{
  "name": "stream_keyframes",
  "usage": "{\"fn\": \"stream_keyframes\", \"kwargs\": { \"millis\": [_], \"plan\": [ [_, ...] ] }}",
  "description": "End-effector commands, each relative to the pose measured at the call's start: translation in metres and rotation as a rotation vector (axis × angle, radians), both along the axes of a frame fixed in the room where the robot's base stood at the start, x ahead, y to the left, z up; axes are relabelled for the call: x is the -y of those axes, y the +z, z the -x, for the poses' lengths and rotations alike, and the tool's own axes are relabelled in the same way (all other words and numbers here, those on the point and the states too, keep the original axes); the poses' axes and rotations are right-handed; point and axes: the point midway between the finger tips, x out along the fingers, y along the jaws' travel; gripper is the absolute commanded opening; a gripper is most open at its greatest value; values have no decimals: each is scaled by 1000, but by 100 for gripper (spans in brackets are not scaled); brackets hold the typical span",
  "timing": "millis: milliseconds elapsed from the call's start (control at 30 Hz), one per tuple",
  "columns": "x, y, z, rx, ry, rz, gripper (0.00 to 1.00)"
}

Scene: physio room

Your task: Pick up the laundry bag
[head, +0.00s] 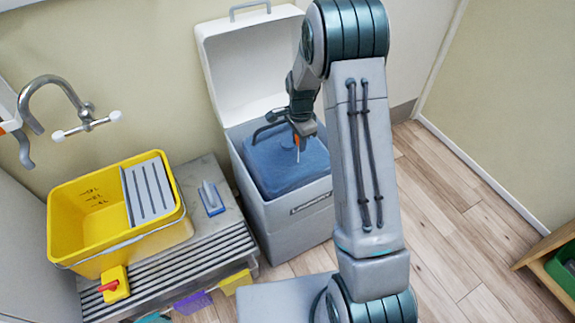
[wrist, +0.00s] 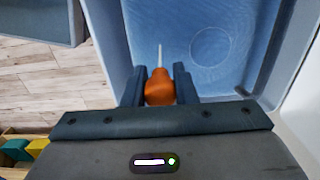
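A grey bin (head: 300,222) with its white lid (head: 250,65) open stands against the wall. Inside it is a blue thing (head: 285,172), which fills the wrist view as a smooth blue hollow (wrist: 215,70) with a round mark on its floor. I cannot tell whether this is the laundry bag or a liner, and no other bag shows. My gripper (head: 297,138) is over the bin's opening. In the wrist view its fingers (wrist: 160,85) are closed on an orange-handled tool (wrist: 158,90) with a thin pale shaft pointing into the hollow.
A yellow bucket (head: 90,256) with a grey wringer stands on a slatted metal bench (head: 180,272) at left, beside a blue-and-white brush (head: 212,199) and a yellow-red item (head: 114,285). A tap (head: 75,105) is above. Wooden floor (head: 465,215) is clear at right.

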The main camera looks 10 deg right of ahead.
Motion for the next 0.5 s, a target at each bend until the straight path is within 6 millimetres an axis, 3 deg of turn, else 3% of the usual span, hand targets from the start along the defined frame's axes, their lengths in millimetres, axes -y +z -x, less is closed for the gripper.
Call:
{"fn": "stream_keyframes", "kwargs": {
  "millis": [33,100,500],
  "plan": [
    [0,0,0,0,0,0,11],
    [0,0,0,0,0,0,0],
    [0,0,0,0,0,0,0]
  ]
}}
